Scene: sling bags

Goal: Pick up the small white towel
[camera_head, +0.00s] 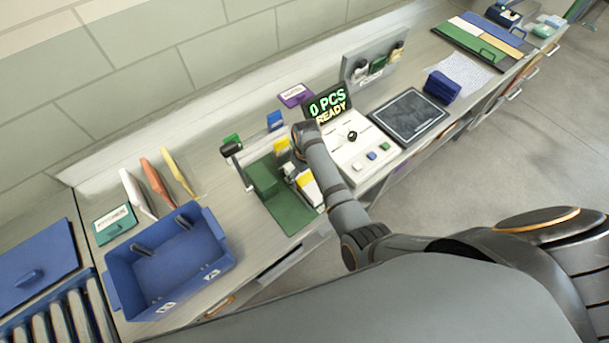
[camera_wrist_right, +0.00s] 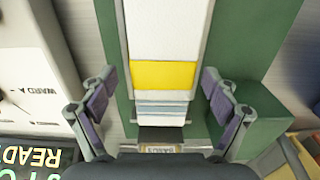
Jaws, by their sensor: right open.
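A white folded item with a yellow band (camera_wrist_right: 165,75), which appears to be the small white towel, lies on a green base in the right wrist view. Blue-grey stripes show near its lower end. It shows in the head view (camera_head: 309,188) partly beside my gripper. My right gripper (camera_wrist_right: 158,100) is open, with one finger on each side of the item and visible gaps to it. In the head view the right gripper (camera_head: 290,172) is over the green base (camera_head: 284,210), partly hidden by my arm. My left gripper is not in view.
A green block (camera_wrist_right: 250,118) stands close to the right finger. A white scale (camera_head: 362,155) with a display (camera_head: 327,103) reading "0 PCS READY" stands beside the base. A lever with a black knob (camera_head: 231,149) rises on the other side. A blue bin (camera_head: 170,262) is at left.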

